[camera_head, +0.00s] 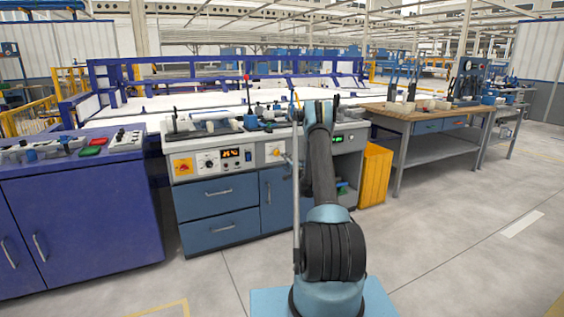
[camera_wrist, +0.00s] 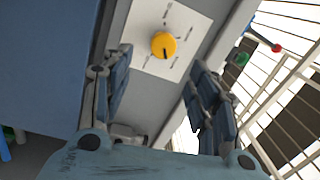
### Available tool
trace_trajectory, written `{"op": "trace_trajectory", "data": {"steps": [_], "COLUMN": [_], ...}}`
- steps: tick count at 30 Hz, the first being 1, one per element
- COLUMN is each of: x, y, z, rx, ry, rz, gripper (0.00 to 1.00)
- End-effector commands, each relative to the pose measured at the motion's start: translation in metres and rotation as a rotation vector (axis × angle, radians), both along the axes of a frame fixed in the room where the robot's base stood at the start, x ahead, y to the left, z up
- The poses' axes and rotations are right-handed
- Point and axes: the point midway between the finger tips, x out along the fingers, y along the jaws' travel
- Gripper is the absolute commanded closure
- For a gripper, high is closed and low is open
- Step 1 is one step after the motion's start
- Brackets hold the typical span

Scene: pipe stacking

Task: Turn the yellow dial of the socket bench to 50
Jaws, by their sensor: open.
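The yellow dial (camera_wrist: 163,45) is a round knob with a dark pointer mark, on a white plate (camera_wrist: 190,22) with tick marks around it. In the wrist view it lies ahead of my gripper (camera_wrist: 158,92), between the two fingers and apart from them. The fingers are spread open and empty. In the head view the socket bench (camera_head: 219,209) stands in the middle, with blue drawers and a grey front panel. The dial (camera_head: 283,155) shows small there, just left of my arm. The numbers around the dial are too small to read.
A dark blue cabinet (camera_head: 80,215) stands at left. A yellow bin (camera_head: 375,177) and a wooden-topped table (camera_head: 420,118) are at right. The floor in front is clear.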

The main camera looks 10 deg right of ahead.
Motion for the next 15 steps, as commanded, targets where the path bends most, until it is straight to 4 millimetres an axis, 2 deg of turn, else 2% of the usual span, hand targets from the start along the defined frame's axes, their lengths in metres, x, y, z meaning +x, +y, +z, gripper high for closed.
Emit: {"op": "trace_trajectory", "data": {"steps": [6, 15], "x": [-0.021, -0.025], "y": [-0.008, -0.009], "z": [-0.002, -0.002], "rx": [0.000, 0.000], "ry": [0.000, 0.000], "rz": [0.000, 0.000], "gripper": [0.46, 0.46]}}
